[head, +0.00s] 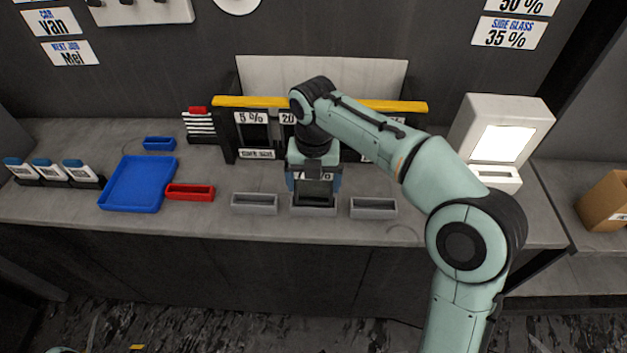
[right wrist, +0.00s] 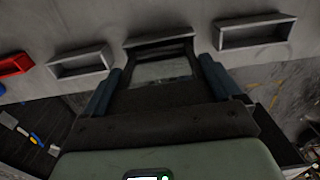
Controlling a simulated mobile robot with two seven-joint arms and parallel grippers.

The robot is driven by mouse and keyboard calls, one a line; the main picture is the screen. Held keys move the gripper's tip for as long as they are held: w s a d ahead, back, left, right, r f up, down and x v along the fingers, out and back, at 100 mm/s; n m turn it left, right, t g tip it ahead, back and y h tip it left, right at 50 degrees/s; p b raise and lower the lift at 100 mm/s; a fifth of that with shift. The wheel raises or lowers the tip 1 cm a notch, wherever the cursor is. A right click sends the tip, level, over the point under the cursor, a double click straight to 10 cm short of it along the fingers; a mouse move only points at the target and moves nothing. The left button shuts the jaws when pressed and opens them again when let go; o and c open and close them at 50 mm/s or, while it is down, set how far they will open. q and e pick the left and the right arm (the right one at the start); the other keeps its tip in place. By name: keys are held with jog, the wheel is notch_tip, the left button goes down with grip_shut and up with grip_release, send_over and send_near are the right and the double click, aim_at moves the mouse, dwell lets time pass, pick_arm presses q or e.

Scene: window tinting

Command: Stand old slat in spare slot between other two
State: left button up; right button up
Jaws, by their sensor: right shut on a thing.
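My right gripper (head: 314,184) is shut on a dark slat (head: 314,193) and points down over the bench. The slat's lower edge is at the middle grey slot (head: 314,211); I cannot tell whether it rests inside. A left grey slot (head: 254,209) and a right grey slot (head: 373,213) stand either side, and both look empty. In the right wrist view my gripper's fingers (right wrist: 160,84) flank the slat (right wrist: 160,71), with the middle slot (right wrist: 160,38) just beyond it. My left gripper is not in view.
A black rack (head: 229,146) with percentage labels and dark panels stands behind, partly hidden by my arm. A yellow bar (head: 250,102) runs above it. A blue tray (head: 138,185) and red tray (head: 190,192) lie left. A white lit box (head: 499,132) stands right.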

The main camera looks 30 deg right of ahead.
jog(key=shift+f, duration=0.1)
jog(key=o, duration=0.8)
jog(key=shift+c, duration=0.2)
notch_tip(320, 180, up, 12)
jog(key=p, duration=0.4)
jog(key=shift+r, duration=0.2)
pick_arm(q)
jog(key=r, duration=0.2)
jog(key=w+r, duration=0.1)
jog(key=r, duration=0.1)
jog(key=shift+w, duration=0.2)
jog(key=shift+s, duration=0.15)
pick_arm(e)
jog(key=shift+f, duration=0.1)
